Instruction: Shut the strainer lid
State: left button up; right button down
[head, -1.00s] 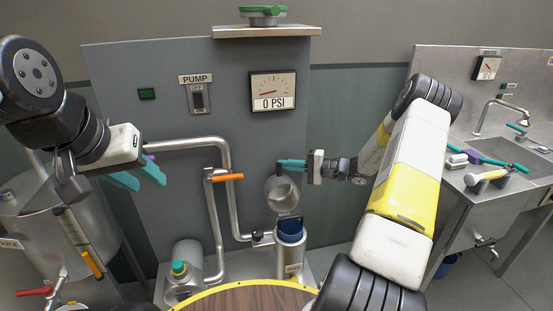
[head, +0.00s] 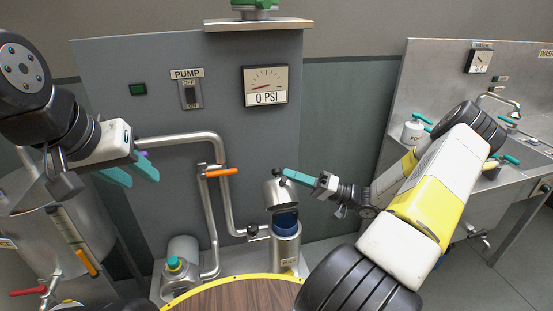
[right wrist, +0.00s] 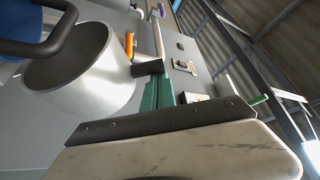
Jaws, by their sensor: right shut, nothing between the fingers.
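The strainer (head: 287,247) is a steel cylinder with a blue insert (head: 286,222) in its open mouth. Its steel lid (head: 278,193) is tilted up above the mouth at the back, partly open. In the right wrist view the lid (right wrist: 95,85) shows its hollow inside, and the blue insert (right wrist: 18,22) is at the upper left. My right gripper (head: 285,174) is shut and empty, its teal fingertips at the top of the lid by a dark knob (right wrist: 148,67); contact looks likely but is not certain. My left gripper (head: 142,182) is open and empty, far left of the strainer.
A pipe with an orange handle (head: 222,172) stands left of the strainer. A pump (head: 182,262) is at the lower left. A round wooden top with a yellow rim (head: 238,296) is in front. A sink counter (head: 480,200) is at the right.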

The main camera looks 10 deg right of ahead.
jog(key=s+f+n+g+y, duration=0.4)
jog(key=s+f+n+g, duration=0.2)
jog(key=s+f+n, duration=0.4)
jog(key=shift+s+d+f+n, duration=0.2)
jog(key=shift+s+n, duration=0.8)
jog(key=shift+s, duration=0.15)
